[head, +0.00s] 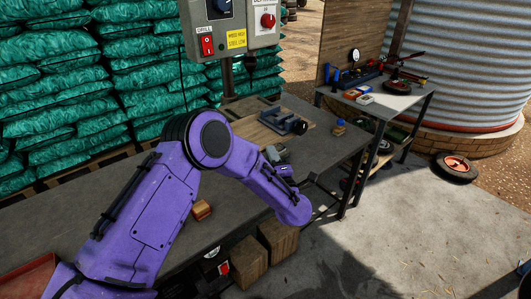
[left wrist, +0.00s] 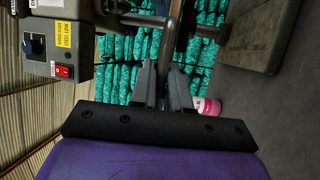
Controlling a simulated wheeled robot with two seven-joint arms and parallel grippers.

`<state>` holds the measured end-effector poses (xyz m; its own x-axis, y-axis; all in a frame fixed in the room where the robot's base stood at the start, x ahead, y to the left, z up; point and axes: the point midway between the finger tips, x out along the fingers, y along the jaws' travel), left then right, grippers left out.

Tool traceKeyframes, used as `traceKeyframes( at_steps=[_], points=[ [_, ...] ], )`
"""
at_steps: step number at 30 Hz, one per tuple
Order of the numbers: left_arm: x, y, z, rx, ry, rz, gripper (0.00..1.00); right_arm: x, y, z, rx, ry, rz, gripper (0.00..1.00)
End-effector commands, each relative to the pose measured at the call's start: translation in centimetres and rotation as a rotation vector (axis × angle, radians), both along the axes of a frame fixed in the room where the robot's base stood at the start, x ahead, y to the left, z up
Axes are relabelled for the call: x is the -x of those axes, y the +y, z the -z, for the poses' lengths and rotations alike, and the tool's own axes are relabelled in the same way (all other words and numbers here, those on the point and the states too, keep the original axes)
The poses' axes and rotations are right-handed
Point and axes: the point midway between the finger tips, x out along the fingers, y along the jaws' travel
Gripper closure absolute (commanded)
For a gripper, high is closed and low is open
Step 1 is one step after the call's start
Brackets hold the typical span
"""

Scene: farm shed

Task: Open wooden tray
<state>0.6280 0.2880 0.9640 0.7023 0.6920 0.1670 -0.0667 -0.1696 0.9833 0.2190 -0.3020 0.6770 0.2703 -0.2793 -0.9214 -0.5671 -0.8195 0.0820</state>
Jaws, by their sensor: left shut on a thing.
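My left gripper (head: 277,154) is above the bench's right part, largely hidden by its purple wrist in the head view. In the left wrist view, its two dark fingers (left wrist: 164,78) are close together on a grey metal bar, whose far part is cut off by the frame's top. No wooden tray can be told for certain. Two wooden boxes (head: 249,264) (head: 280,239) sit under the bench front, apart from the gripper. A wooden board (head: 256,134) under a grey vise (head: 286,122) lies on the bench. My right gripper is not in view.
The grey bench (head: 60,231) has a control box (head: 231,27) on a post at its back. Green sacks (head: 50,95) are stacked behind. A side table (head: 398,97) with tools stands right. Concrete floor (head: 400,230) is open there.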

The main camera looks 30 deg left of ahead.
Motion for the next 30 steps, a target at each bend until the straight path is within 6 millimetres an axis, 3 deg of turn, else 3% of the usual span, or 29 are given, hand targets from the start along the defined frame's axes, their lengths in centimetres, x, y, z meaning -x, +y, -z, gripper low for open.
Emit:
traceKeyframes(
  at_steps=[10,11,12,23,30],
  points=[
    [0.1,0.0,0.1,0.000,0.003,-0.001,1.00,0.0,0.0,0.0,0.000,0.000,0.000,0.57],
    [0.1,0.0,0.1,0.000,0.002,-0.002,0.74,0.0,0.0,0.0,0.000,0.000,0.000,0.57],
    [0.1,0.0,0.1,0.001,0.002,-0.002,0.63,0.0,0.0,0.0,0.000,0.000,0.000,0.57],
    [0.5,-0.5,0.2,0.000,0.000,0.001,0.63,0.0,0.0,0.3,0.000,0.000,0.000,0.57],
    [4.2,-4.2,1.4,-0.003,0.001,0.004,0.63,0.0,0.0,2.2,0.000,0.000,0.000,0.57]
  ],
)
